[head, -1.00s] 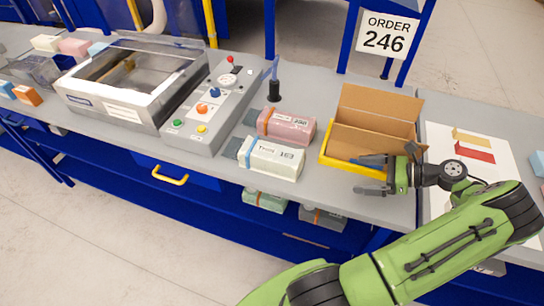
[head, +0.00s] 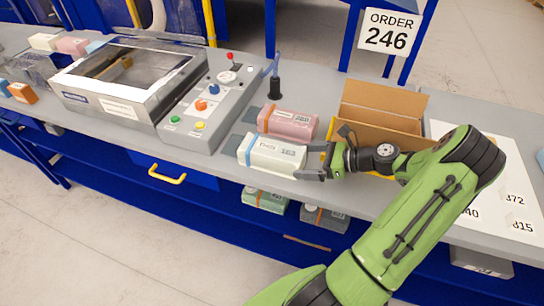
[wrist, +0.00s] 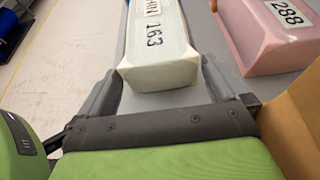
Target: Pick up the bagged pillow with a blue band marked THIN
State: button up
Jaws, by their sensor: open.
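The pale green-white bagged pillow (head: 272,156) lies on the grey table, with a blue band (head: 248,149) at its left end and a label reading THIN 163. In the wrist view the pillow (wrist: 160,45) points away from me, with its near end between my fingertips; the blue band is out of that view. My gripper (head: 312,163) is open at the pillow's right end. In the wrist view my gripper (wrist: 161,72) has one finger on each side of that end, with a visible gap at the left. I cannot tell whether the right finger touches.
A pink bagged pillow (head: 288,122) with an orange band lies just behind, and close to my right finger in the wrist view. An open cardboard box (head: 382,105) stands at the right. A control panel (head: 209,104) is at the left. More bagged pillows (head: 265,200) sit below.

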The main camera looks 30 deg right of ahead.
jog(key=c, duration=0.7)
jog(key=shift+r, duration=0.1)
jog(key=shift+r+p, duration=1.6)
jog(key=shift+p, duration=0.6)
jog(key=shift+r, duration=0.1)
jog(key=shift+r+p, duration=0.1)
jog(key=shift+p, duration=0.2)
